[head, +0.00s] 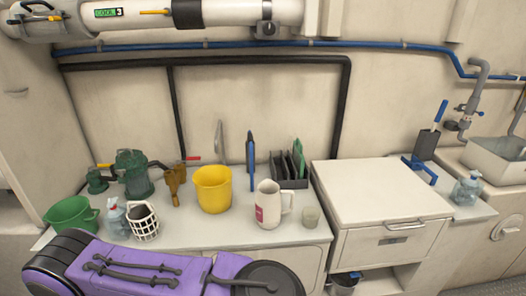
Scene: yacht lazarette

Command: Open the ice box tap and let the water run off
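A white box with a flat lid (375,190) and a front handle (405,226) stands right of the middle; it may be the ice box. I cannot make out a tap on its front. A steel-coloured pot or bucket (343,284) shows partly below it, cut by the bottom edge. Small valve levers show at the back left, one red (193,159) and one orange (104,166). My purple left arm crosses the lower left of the head view, but its gripper is out of view. My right gripper is not in view.
The counter holds a green bucket (70,213), a spray bottle (116,218), a white basket (143,222), a yellow bucket (212,189), a white jug (268,206), a cup (311,217) and a dark rack (289,172). A sink (497,160) is at the far right. The box lid is clear.

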